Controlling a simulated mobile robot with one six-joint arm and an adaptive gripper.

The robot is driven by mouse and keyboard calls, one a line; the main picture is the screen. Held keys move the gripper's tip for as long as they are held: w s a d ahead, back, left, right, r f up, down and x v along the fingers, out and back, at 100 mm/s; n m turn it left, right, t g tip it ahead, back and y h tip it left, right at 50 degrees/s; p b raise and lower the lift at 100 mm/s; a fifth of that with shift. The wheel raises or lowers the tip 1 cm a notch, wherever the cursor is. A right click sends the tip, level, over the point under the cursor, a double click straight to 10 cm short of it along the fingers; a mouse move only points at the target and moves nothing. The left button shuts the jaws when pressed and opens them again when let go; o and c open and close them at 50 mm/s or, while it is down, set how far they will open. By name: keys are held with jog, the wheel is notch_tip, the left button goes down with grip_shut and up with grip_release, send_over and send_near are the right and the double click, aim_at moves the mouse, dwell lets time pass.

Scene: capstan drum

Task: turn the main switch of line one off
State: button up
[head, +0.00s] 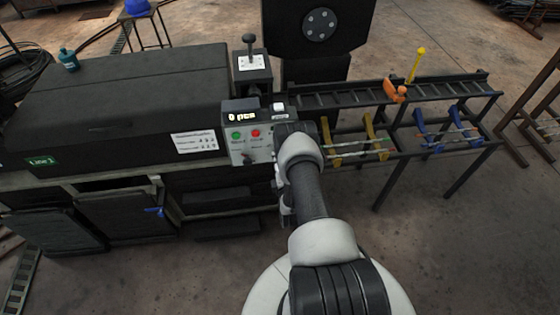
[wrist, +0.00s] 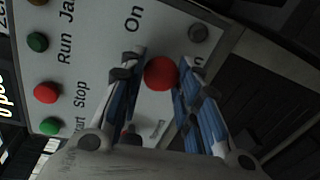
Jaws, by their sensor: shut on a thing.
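The control panel (head: 246,146) of the machine has a green and a red button and faces me behind my arm. In the wrist view a red round knob (wrist: 161,73) sits on the panel (wrist: 98,20), near the word "On". My gripper (wrist: 160,68) has its two blue-padded fingers on either side of this red knob, shut on it. The exact turn of the knob is not clear. A second label by the right finger is partly hidden. In the head view my arm hides the gripper and the knob.
A green "Line 1" sign (head: 42,161) is on the black machine (head: 125,100). A lit display (head: 241,116) tops the panel, with a black lever (head: 249,42) behind. Green (wrist: 50,126) and red (wrist: 45,92) buttons lie left of the fingers. A rail frame (head: 430,92) stands right.

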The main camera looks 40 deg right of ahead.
dwell(0.3)
jog(key=o, duration=1.1)
jog(key=v, duration=1.2)
jog(key=shift+f, duration=0.1)
